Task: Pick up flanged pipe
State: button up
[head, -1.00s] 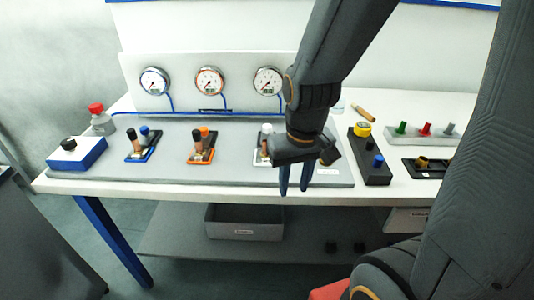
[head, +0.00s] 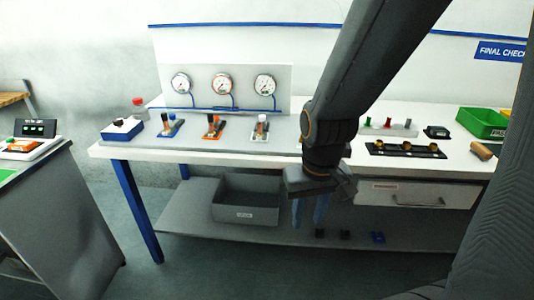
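I cannot make out a flanged pipe in the head view. My gripper (head: 308,210) points down in front of the white workbench (head: 135,150), below its top edge. Its two blue fingers are apart with nothing between them. Part of the bench behind my arm is hidden.
A grey bin (head: 245,200) stands on the lower shelf (head: 190,205), with small dark pieces to its right. Three gauges, including the middle gauge (head: 222,84), stand behind small valve blocks. A green tray (head: 483,122) is at right, a grey cabinet (head: 55,220) at left.

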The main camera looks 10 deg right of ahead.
aim_at(259, 135)
jog(key=u, duration=1.25)
jog(key=i, duration=1.35)
jog(key=z, duration=0.75)
jog(key=i, duration=0.6)
jog(key=z, duration=0.65)
